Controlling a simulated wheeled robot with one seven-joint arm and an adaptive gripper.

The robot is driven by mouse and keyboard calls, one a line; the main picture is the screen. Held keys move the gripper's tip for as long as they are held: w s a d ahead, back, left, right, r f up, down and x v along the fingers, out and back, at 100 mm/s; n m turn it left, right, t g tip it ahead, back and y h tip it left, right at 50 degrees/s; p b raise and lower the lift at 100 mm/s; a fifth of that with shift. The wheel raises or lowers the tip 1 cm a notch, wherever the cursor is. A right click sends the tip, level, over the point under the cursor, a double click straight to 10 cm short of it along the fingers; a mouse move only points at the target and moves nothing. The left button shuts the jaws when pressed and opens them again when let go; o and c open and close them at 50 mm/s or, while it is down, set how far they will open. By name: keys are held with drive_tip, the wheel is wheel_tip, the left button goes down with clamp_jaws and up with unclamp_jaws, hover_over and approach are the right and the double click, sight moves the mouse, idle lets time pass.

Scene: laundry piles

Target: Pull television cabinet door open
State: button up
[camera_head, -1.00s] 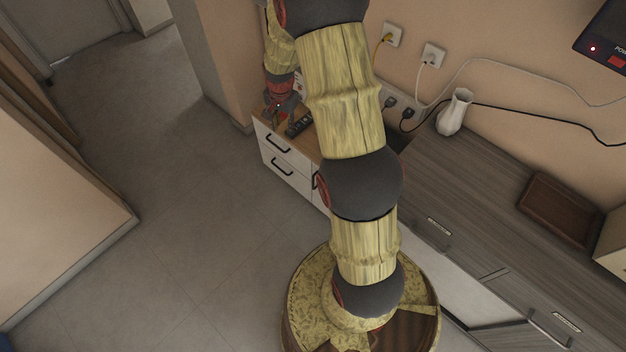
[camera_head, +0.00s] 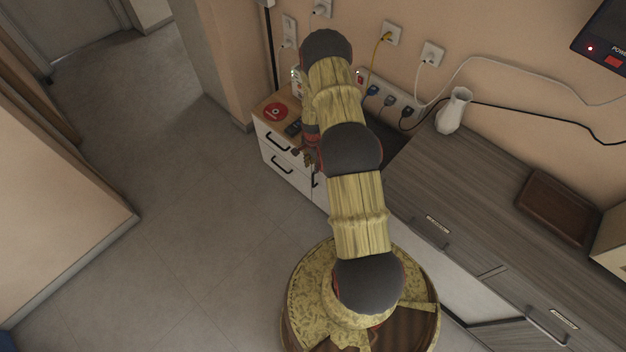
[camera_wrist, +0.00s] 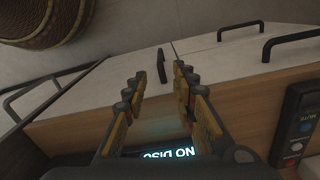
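The television cabinet (camera_head: 290,166) has white fronts, black handles and a wooden top, and it also shows in the wrist view (camera_wrist: 215,60). The door's short black handle (camera_wrist: 161,65) stands beside a vertical seam between fronts. In the head view the handle (camera_head: 314,181) is partly hidden by my arm. My gripper (camera_wrist: 160,78) is open and empty, with its two fingers apart. In the wrist view the handle appears between and just beyond the fingertips; contact is not visible. In the head view my gripper (camera_head: 304,157) is at the cabinet's front upper edge, partly hidden.
Two drawer handles (camera_head: 277,143) are left of the door. A remote (camera_wrist: 293,130) and a red disc (camera_head: 274,111) lie on the cabinet top. A lit display reads "NO DISC" (camera_wrist: 168,154). A grey sideboard (camera_head: 470,185) stands right. The floor (camera_head: 190,230) at left is clear.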

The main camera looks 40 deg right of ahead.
drive_tip(key=b, duration=0.3)
hover_over(313, 187)
drive_tip(key=f, duration=1.1)
drive_tip(key=shift+w+d+f, duration=0.2)
drive_tip(key=shift+w+f, duration=0.05)
drive_tip(key=shift+f, duration=0.15)
drive_tip(key=shift+c, duration=0.8)
clamp_jaws()
drive_tip(key=shift+s, duration=0.1)
